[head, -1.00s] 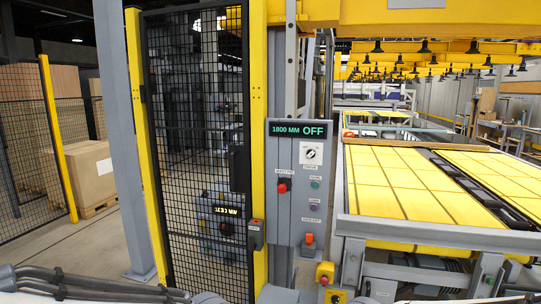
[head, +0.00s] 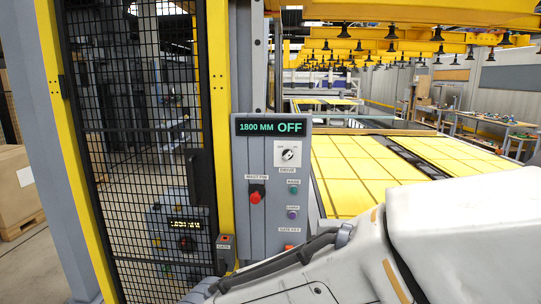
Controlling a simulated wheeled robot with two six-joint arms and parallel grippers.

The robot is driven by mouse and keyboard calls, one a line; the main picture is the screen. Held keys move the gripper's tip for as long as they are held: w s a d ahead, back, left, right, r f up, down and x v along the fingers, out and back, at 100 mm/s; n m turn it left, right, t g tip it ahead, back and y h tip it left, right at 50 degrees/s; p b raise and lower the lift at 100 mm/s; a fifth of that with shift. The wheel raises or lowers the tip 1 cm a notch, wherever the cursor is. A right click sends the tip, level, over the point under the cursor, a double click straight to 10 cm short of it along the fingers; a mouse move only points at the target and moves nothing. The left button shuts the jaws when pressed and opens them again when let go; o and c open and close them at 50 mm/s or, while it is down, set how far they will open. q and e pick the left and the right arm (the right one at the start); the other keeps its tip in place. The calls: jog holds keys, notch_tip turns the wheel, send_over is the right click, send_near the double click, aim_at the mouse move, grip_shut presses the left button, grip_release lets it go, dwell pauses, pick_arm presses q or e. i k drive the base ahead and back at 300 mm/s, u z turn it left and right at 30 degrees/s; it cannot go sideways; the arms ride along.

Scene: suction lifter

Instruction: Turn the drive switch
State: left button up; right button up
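The drive switch (head: 288,155) is a dark round knob on a white plate marked DRIVE, high on the grey control panel (head: 262,213). The display (head: 270,127) above it reads 1800 MM OFF. A white arm link of mine with black cables crosses the lower right and covers the panel's bottom edge. Neither gripper shows, and nothing of mine is seen touching the switch.
A black mesh gate (head: 130,130) in a yellow frame stands left. Yellow panels (head: 360,170) lie behind right, under suction cups.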

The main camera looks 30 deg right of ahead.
aim_at(287, 154)
jog(key=z, duration=0.4)
jog(key=i, duration=0.85)
jog(key=z, duration=0.65)
